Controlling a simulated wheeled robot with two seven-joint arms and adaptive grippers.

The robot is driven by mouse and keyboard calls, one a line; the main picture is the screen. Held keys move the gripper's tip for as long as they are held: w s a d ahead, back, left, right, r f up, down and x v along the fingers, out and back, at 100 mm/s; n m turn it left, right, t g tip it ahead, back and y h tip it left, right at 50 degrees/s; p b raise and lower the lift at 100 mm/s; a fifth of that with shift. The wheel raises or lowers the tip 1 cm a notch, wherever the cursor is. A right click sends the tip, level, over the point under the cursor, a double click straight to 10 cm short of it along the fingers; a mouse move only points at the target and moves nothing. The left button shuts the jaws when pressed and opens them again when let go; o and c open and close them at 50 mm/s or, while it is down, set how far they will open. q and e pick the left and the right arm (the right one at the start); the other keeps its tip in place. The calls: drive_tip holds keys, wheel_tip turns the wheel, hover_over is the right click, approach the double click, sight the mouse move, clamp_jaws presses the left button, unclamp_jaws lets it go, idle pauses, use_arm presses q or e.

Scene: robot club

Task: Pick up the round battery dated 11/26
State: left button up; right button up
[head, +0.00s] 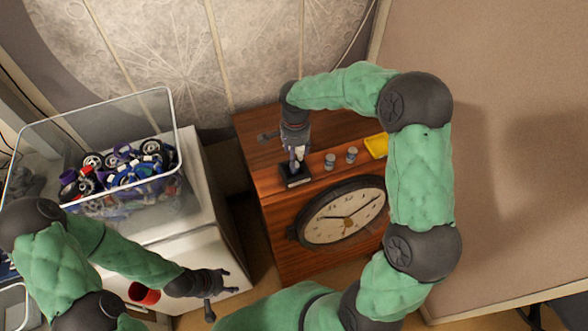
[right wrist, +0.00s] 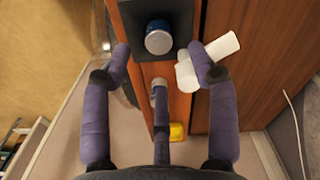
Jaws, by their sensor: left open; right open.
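My right gripper (head: 297,166) is open above a black square pad (head: 296,178) on top of the wooden cabinet. In the right wrist view its fingers (right wrist: 162,58) are spread, with a blue-sided round battery (right wrist: 158,38) on the pad ahead, between and beyond the fingertips. A second small cylinder (right wrist: 158,90) shows partly behind the middle finger. In the head view two small cylinders, (head: 329,161) and (head: 351,155), stand right of the pad. No date is readable on any of them. My left gripper (head: 222,284) is open and empty at lower left.
A yellow item (head: 376,146) lies at the cabinet's right, and a clock (head: 343,213) is at its front. A white object (right wrist: 210,57) is beside the right finger. A clear bin (head: 95,130) of wheels and parts and a red cup (head: 143,294) are at left.

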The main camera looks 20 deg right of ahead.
drive_tip(key=shift+w+f, duration=0.1)
drive_tip(key=shift+f, duration=0.3)
drive_tip(key=shift+a+f+b, duration=0.1)
drive_tip(key=shift+f+b, duration=0.55)
drive_tip(key=shift+f, duration=1.95)
clamp_jaws()
